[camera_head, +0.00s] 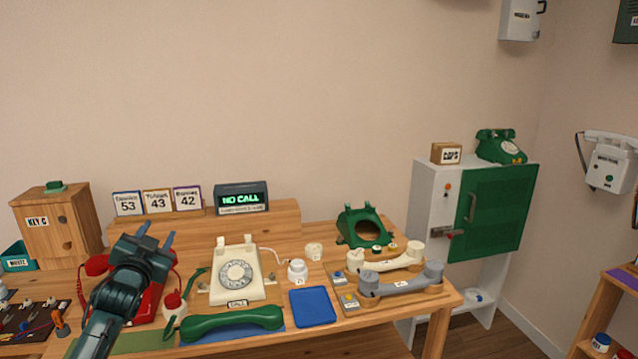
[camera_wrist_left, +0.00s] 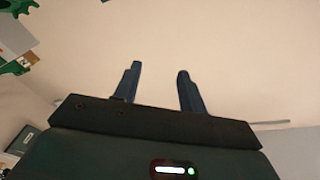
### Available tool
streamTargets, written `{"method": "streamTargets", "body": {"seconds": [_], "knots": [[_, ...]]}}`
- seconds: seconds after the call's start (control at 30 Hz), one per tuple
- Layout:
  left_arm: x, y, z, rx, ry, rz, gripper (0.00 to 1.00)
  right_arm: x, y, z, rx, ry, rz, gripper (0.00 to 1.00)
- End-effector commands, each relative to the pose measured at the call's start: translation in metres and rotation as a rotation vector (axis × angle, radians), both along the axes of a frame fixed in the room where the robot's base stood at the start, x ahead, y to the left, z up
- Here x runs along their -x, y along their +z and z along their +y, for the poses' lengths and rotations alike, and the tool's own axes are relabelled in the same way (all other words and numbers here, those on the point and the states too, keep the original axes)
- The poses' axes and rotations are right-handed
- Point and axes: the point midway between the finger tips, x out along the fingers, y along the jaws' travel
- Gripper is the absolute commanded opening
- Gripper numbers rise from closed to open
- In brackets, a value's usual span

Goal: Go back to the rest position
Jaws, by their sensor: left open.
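My left gripper (camera_head: 155,240) is raised over the left part of the table, in front of the red phone (camera_head: 150,303), and hides part of it. Its two fingers are apart with nothing between them. In the left wrist view the same open fingers (camera_wrist_left: 156,88) point at a plain wall. My right gripper does not show in either view. A cream dial phone (camera_head: 238,272) stands to the right of my left gripper. A green handset (camera_head: 232,323) lies in front of that phone.
A blue pad (camera_head: 312,306), a green phone shell (camera_head: 363,226) and a grey handset (camera_head: 400,280) lie to the right. A wooden key box (camera_head: 50,225) stands at left. A display reading NO CALL (camera_head: 241,198) is at the back. A white cabinet (camera_head: 425,190) stands right of the table.

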Motion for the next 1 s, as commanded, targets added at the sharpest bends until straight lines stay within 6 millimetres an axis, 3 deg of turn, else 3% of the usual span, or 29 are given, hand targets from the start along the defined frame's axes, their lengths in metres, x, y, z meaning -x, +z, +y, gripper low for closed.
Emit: {"method": "streamTargets", "body": {"seconds": [0.1, 0.17, 0.37, 0.47, 0.57, 0.7, 0.9, 1.0], "knots": [[0.000, -0.032, 0.005, 0.240, 0.021, 0.147, 0.41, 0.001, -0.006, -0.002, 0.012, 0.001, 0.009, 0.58], [0.012, -0.060, -0.008, 0.245, 0.004, 0.184, 0.41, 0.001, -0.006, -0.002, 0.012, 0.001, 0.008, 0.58], [0.060, -0.132, -0.050, 0.250, -0.054, 0.282, 0.41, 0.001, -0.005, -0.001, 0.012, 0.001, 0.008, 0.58], [0.095, -0.173, -0.075, 0.264, -0.088, 0.345, 0.41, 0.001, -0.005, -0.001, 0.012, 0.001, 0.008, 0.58], [0.144, -0.215, -0.104, 0.291, -0.126, 0.419, 0.41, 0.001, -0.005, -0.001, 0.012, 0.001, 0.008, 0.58], [0.229, -0.263, -0.146, 0.352, -0.177, 0.534, 0.41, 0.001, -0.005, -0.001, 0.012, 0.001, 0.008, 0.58], [0.337, -0.293, -0.190, 0.451, -0.214, 0.669, 0.41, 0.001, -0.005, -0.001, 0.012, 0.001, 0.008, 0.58], [0.371, -0.295, -0.201, 0.489, -0.218, 0.710, 0.41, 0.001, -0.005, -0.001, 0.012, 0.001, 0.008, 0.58]]}}
